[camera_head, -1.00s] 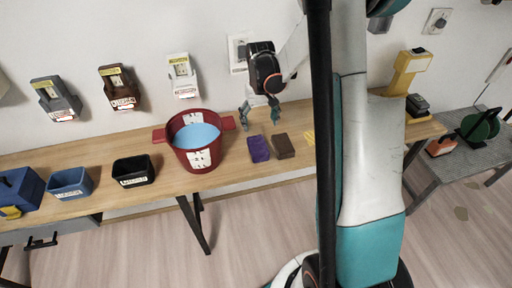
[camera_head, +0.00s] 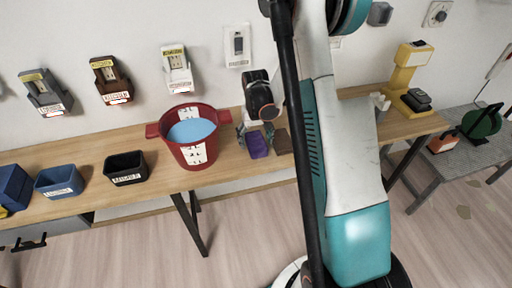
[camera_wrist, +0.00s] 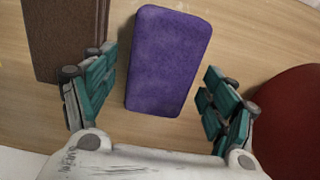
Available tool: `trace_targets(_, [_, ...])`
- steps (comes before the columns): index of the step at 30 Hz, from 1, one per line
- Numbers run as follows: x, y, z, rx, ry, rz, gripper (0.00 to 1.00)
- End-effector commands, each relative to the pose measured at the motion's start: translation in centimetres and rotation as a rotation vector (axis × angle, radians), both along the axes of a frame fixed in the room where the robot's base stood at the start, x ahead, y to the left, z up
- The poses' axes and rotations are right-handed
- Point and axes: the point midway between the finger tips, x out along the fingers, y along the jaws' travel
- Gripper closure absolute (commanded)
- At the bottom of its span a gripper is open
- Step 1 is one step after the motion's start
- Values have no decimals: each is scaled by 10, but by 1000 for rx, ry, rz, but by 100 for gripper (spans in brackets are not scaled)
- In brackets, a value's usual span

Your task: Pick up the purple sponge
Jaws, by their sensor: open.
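The purple sponge (camera_head: 256,146) lies on the wooden table, just right of the red bucket. In the wrist view the purple sponge (camera_wrist: 168,62) lies slightly tilted, ahead of and between the spread teal fingers of my gripper (camera_wrist: 160,105). My gripper is open and empty, with its fingers on either side of the sponge's near end; I cannot tell whether they touch it. In the head view my gripper (camera_head: 256,130) is low over the table at the sponge, its fingers partly hidden.
A brown block (camera_head: 283,141) lies close beside the sponge; it also shows in the wrist view (camera_wrist: 65,38). A red bucket (camera_head: 193,155) with blue liquid stands on the other side. A black bin (camera_head: 126,170) and blue bin (camera_head: 60,181) stand farther left on the table (camera_head: 93,203).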

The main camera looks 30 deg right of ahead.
Motion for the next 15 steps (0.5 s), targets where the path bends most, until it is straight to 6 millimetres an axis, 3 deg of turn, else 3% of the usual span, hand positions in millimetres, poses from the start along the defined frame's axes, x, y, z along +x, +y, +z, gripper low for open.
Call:
trace_targets(6, [0,0,-1,0,0,0,22])
trace_targets(8, [0,0,-1,0,0,0,33])
trace_targets(12, [0,0,-1,0,0,0,65])
trace_targets(15, [0,0,-1,0,0,0,66])
